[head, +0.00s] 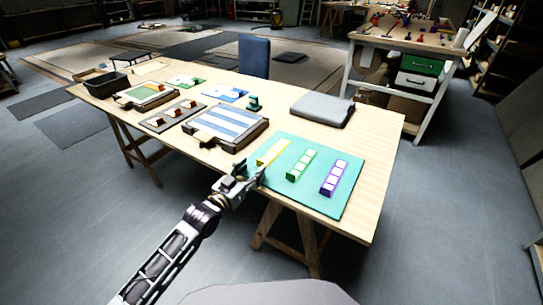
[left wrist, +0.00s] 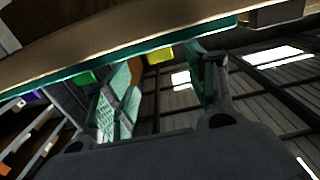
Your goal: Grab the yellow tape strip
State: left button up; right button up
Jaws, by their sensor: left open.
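The yellow tape strip (head: 273,152) lies on the left part of a teal mat (head: 308,201) near the table's front edge. In the left wrist view, a yellow piece (left wrist: 158,53) shows small between the two fingers, at the edge of the teal mat (left wrist: 130,60). My left gripper (head: 256,174) is at the mat's front left edge, just in front of the strip's near end. Its jaws (left wrist: 160,85) are open and empty. Whether a finger touches the mat cannot be told. My right gripper is not in view.
A green strip (head: 301,165) and a purple strip (head: 335,178) lie right of the yellow one. A blue-striped panel (head: 225,125) sits left of the mat. A grey slab (head: 322,110) lies behind. Bare wood (head: 378,165) is free at the right.

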aim_at(260, 161)
pick_arm(q)
jog(key=shift+w+d, duration=0.1)
jog(key=shift+w, duration=0.1)
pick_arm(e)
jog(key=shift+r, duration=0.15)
pick_arm(q)
jog(key=shift+w+d, duration=0.1)
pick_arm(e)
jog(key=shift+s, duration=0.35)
pick_arm(q)
jog(key=shift+w+d, duration=0.25)
jog(key=shift+w, duration=0.2)
jog(key=shift+f+b+x, duration=0.2)
jog(key=shift+b+x, duration=0.3)
jog(key=shift+x, duration=1.25)
jog(key=shift+w, duration=0.25)
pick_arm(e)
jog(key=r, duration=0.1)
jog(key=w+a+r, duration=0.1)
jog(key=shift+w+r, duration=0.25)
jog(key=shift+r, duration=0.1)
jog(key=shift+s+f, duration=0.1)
pick_arm(q)
jog(key=c, duration=0.9)
